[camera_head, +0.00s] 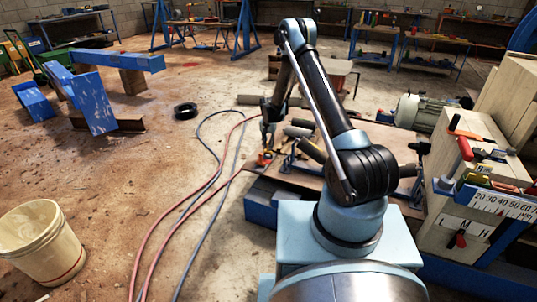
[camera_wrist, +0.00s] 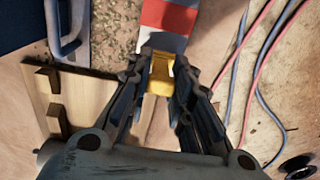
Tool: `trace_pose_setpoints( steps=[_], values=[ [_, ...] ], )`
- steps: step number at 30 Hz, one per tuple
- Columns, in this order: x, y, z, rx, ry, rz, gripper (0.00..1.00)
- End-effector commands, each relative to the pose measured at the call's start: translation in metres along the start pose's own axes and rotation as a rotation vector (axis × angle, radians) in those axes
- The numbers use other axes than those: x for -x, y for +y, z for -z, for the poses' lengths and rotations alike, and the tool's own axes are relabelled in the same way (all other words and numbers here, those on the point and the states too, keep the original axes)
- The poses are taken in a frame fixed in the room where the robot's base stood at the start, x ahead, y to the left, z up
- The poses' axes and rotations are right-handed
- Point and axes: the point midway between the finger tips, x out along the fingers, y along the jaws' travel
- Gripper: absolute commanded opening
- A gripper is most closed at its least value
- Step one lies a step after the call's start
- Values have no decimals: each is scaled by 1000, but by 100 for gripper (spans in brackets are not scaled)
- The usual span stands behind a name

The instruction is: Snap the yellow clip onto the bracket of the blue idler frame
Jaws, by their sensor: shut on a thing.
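My gripper (camera_wrist: 161,66) is shut on the yellow clip (camera_wrist: 161,80), which sits between the two fingertips in the wrist view. A red and white striped bar (camera_wrist: 170,16) lies just beyond the clip; I cannot tell whether they touch. A blue part with a loop-shaped handle (camera_wrist: 66,46) is at the upper left. In the head view my gripper (camera_head: 266,145) hangs low at the left edge of a board, and the clip is too small to make out. Blue frame pieces (camera_head: 92,103) stand on the floor at left. I cannot tell which blue part carries the bracket.
Red and blue hoses (camera_head: 185,200) run along the floor left of my arm, also at right in the wrist view (camera_wrist: 262,60). A board (camera_head: 385,150) with loose parts lies beyond my arm. A bucket (camera_head: 42,240) stands at left; a wooden cabinet (camera_head: 460,215) stands close at right.

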Motion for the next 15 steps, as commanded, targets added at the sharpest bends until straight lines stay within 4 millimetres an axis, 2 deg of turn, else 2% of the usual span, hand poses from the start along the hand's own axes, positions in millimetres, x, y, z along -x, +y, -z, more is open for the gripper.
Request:
trace_pose_setpoints(
  steps=[15],
  values=[
    [17,0,0,0,0,0,0]
  ],
)
